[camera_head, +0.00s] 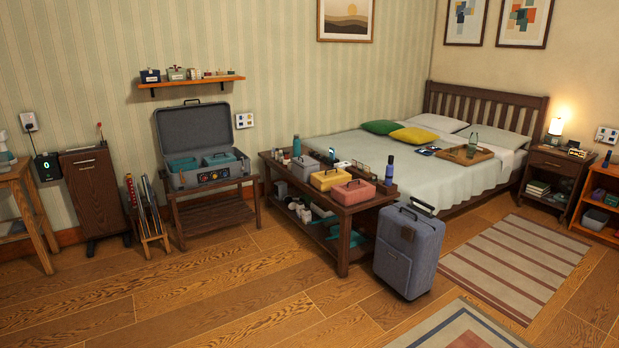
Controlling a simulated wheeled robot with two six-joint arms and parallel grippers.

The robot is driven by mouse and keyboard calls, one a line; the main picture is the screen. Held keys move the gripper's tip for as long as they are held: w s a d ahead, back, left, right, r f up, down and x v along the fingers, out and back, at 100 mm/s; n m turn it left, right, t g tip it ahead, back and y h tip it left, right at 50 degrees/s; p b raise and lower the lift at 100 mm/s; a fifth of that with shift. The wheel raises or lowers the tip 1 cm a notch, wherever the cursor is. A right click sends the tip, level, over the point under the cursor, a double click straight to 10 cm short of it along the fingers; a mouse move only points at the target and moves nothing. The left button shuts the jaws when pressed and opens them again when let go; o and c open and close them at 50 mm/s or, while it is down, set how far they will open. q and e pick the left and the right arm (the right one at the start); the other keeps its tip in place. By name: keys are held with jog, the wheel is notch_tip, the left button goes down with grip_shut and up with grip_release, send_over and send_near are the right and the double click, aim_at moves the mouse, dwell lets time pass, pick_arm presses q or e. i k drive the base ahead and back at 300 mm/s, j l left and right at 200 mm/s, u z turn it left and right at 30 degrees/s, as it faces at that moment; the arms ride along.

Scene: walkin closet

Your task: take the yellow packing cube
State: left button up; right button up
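The yellow packing cube (327,179) sits on top of the low dark wooden table (345,256) at the foot of the bed. It is box-shaped with a dark handle on top. A pink packing cube (353,192) stands just in front of it to the right, and a grey one (305,167) stands behind it to the left. Neither of my grippers shows in the head view.
A grey suitcase (408,252) stands upright at the table's front right corner. An open grey case (205,145) with teal cubes rests on a stand to the left. The wooden floor (215,285) in front is clear. Rugs (518,265) lie at right.

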aim_at(323, 181)
jog(key=i+u, duration=0.15)
jog(key=i, duration=1.7)
